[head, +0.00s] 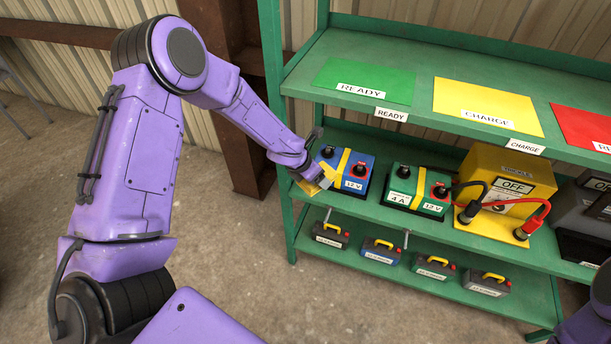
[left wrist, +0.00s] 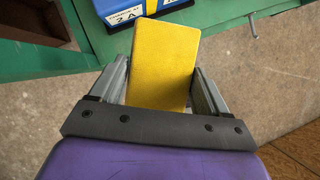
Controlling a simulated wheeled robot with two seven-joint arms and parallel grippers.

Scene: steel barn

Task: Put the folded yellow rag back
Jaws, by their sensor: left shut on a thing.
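The folded yellow rag (left wrist: 160,62) is a flat rectangular pad between the two fingers of my left gripper (left wrist: 160,85) in the left wrist view. The gripper is shut on it, and its far end sticks out past the fingertips. In the head view the rag (head: 309,187) shows at my left gripper (head: 318,178), at the left end of the middle shelf. It is close to the front of the blue battery (head: 352,164); I cannot tell whether they touch. The battery's lower part also shows beyond the rag in the left wrist view (left wrist: 112,8). My right gripper is out of view.
The green rack (head: 455,238) holds a green battery (head: 418,190) and a yellow charger (head: 507,180) with cables on its middle shelf. Several small batteries stand below. The top shelf has green (head: 366,80), yellow (head: 487,105) and red (head: 585,128) panels. A brown post (head: 228,90) stands left.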

